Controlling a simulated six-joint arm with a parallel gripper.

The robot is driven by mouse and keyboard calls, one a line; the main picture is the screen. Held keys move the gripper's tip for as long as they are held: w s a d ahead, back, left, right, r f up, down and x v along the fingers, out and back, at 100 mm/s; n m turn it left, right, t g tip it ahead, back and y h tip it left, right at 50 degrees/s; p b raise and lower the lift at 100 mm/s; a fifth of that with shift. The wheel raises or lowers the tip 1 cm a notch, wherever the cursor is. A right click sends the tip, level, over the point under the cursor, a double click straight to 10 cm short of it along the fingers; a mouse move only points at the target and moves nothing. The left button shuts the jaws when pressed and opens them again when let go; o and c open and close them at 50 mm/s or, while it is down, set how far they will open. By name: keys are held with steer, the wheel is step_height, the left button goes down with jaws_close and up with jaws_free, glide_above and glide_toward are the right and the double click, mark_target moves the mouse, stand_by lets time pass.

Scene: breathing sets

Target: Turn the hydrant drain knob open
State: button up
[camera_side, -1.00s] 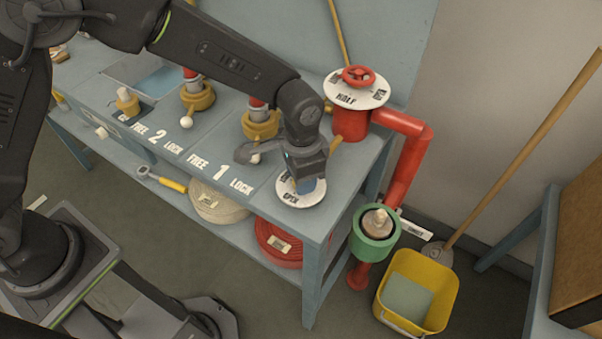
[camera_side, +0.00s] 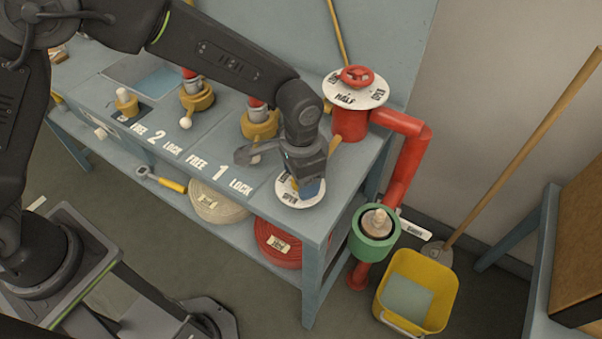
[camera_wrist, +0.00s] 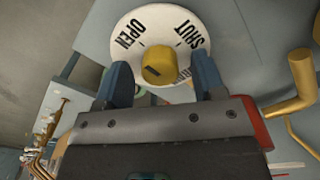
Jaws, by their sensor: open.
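The drain knob (camera_wrist: 159,66) is a short yellow knob with a dark mark on its face, at the middle of a round white dial (camera_wrist: 125,22) printed OPEN at left and SHUT at right in the wrist view. In the side view the dial (camera_side: 299,202) lies at the bench's front right corner, and my gripper hides the knob. My gripper (camera_wrist: 164,82) is open, with one blue finger on each side of the knob. Gaps show between the fingers and the knob. In the side view my gripper (camera_side: 305,183) is right over the dial.
A red hydrant with a handwheel (camera_side: 357,76) and white plate stands behind the dial. Its red pipe (camera_side: 408,165) runs down at the right to a green collar (camera_side: 361,240). Yellow valve fittings (camera_side: 260,124) stand to the left. A yellow bucket (camera_side: 440,283) is on the floor.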

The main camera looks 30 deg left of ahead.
steer(key=shift+r, duration=0.1)
step_height(320, 180, up, 14)
stand_by(0.5)
